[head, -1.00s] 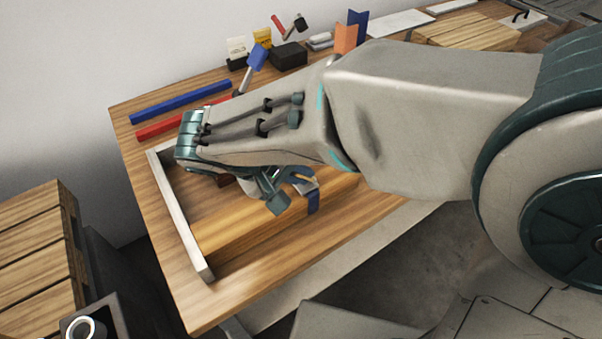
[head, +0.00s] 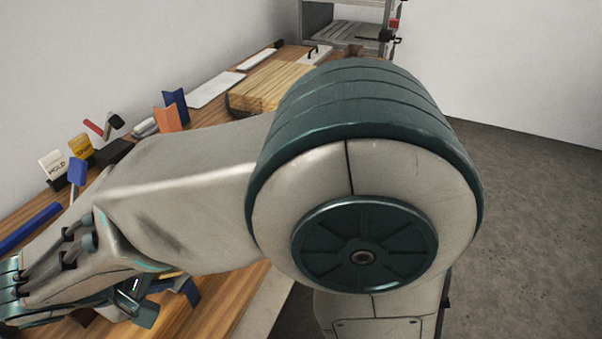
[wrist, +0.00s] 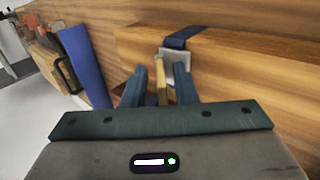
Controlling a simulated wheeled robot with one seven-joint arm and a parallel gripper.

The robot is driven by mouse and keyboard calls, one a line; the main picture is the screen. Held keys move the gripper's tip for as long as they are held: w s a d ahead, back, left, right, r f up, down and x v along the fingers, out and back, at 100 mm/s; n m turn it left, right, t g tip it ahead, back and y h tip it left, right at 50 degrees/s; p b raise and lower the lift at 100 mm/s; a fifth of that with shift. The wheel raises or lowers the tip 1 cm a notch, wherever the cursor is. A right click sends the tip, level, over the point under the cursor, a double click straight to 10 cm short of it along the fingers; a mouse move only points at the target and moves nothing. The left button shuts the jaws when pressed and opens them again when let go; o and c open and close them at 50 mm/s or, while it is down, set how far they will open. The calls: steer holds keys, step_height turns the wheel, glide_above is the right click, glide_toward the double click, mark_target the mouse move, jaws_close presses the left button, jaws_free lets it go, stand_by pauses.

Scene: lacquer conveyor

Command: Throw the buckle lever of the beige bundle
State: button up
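A wood-coloured bundle (wrist: 255,65) fills the right of the wrist view. A blue strap (wrist: 187,36) runs over it to a pale metal buckle (wrist: 177,60). A tan buckle lever (wrist: 161,82) points from the buckle towards my wrist. My gripper (wrist: 159,80) has one finger on each side of the lever, with narrow gaps showing; whether either finger touches it is unclear. In the head view my gripper (head: 138,300) is at the lower left by the blue strap (head: 190,291). My arm hides most of the bundle there.
A blue bar (wrist: 86,66) lies left of my gripper in the wrist view. Sign blocks (head: 62,165), an orange bracket (head: 167,119) and a blue bracket (head: 177,103) stand along the bench's back. A timber stack (head: 268,86) lies farther along. The floor at right is clear.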

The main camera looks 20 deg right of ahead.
steer(key=p, duration=0.1)
steer(key=r+g+y+p, duration=0.1)
steer(key=p, duration=0.1)
steer(key=shift+w+d, duration=0.2)
steer(key=g+p, duration=0.1)
steer(key=p, duration=0.1)
steer(key=g+y+p, duration=0.1)
steer(key=p, duration=0.2)
steer(key=w+g+y+p, duration=0.1)
steer(key=p, duration=0.1)
steer(key=shift+d+r, duration=0.25)
steer(key=shift+d, duration=0.15)
steer(key=shift+a+r, duration=0.15)
steer(key=shift+r, duration=0.2)
steer(key=d+v, duration=0.1)
steer(key=v, duration=1.2)
steer(key=s+d+r+m+t+y+p, duration=0.1)
steer(key=d+m+p, duration=0.4)
steer(key=d, duration=2.1)
steer(key=s+r+m+y, duration=0.1)
steer(key=m, duration=0.3)
steer(key=shift+d+m+p, duration=0.15)
steer(key=shift+m+p, duration=0.15)
steer(key=shift+m, duration=0.1)
steer(key=shift+w, duration=0.1)
